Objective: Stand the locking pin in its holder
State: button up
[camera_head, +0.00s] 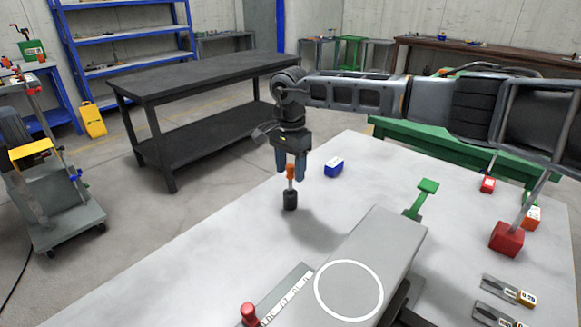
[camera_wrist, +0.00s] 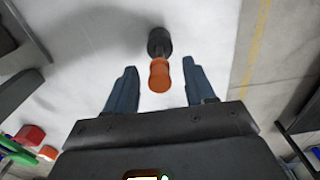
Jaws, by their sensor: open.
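The locking pin, with an orange handle (camera_head: 290,173), stands upright above the black round holder (camera_head: 290,200) near the table's far left edge. A short thin shank shows between handle and holder, and its lower end is hidden in the black part. In the wrist view the orange handle (camera_wrist: 159,76) lies between the fingers, with the black holder (camera_wrist: 158,42) beyond it. My gripper (camera_head: 291,171) points down over the pin and is open. In the wrist view my gripper (camera_wrist: 159,68) shows clear gaps on both sides of the handle.
A blue block (camera_head: 333,166) sits on the table (camera_head: 210,270) just right of the pin. A grey plate with a white ring (camera_head: 395,245), a green-topped part (camera_head: 427,187) and a red block (camera_head: 507,238) stand farther right. A red knob (camera_head: 249,315) is at the front. The table left of the holder is clear.

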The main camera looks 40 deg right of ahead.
jog(key=shift+r+b, duration=0.45)
jog(key=shift+r, duration=3.45)
